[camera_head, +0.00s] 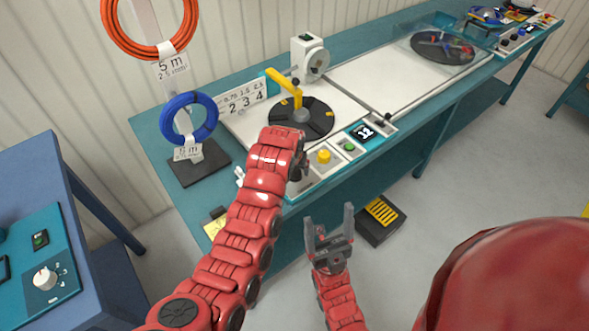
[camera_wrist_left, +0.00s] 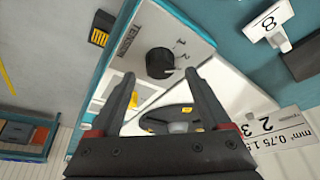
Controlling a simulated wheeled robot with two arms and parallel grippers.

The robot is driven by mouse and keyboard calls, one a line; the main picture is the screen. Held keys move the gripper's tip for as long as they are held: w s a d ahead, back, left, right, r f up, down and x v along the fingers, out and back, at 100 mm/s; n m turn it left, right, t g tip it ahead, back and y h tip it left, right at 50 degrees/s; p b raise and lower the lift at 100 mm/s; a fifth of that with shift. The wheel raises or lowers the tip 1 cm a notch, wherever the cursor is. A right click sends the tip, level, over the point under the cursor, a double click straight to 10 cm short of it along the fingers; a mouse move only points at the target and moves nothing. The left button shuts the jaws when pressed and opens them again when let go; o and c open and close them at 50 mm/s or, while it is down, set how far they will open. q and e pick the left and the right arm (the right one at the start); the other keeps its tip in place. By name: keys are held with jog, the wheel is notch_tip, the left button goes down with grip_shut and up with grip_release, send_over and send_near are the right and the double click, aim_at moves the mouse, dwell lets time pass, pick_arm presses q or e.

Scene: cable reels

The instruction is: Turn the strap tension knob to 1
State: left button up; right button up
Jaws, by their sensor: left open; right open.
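The strap tension knob (camera_wrist_left: 160,62) shows in the left wrist view as a round black dial on a pale panel marked TENSION (camera_wrist_left: 133,40). Number marks (camera_wrist_left: 181,48) stand beside it; its exact setting is too small to read. My left gripper (camera_wrist_left: 158,78) is open and empty, its fingertips on either side of the knob in that view; I cannot tell whether they touch it. In the head view, my left gripper (camera_head: 303,168) is at the bench's front panel and hides the knob. My right gripper (camera_head: 329,224) is open and empty, in front of the bench.
A yellow button (camera_head: 323,156), a green button (camera_head: 349,147) and a display (camera_head: 363,131) line the bench front. A turntable (camera_head: 316,122) with a yellow arm (camera_head: 284,83) lies behind. A blue cable coil (camera_head: 178,112) hangs left. A pedal (camera_head: 379,218) is on the floor.

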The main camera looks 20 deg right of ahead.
aim_at(295, 172)
pick_arm(q)
jog(key=shift+x, duration=0.9)
jog(key=shift+w+d+f, duration=0.15)
jog(key=shift+w+f, duration=0.15)
jog(key=shift+f, duration=0.35)
jog(key=shift+c, duration=0.3)
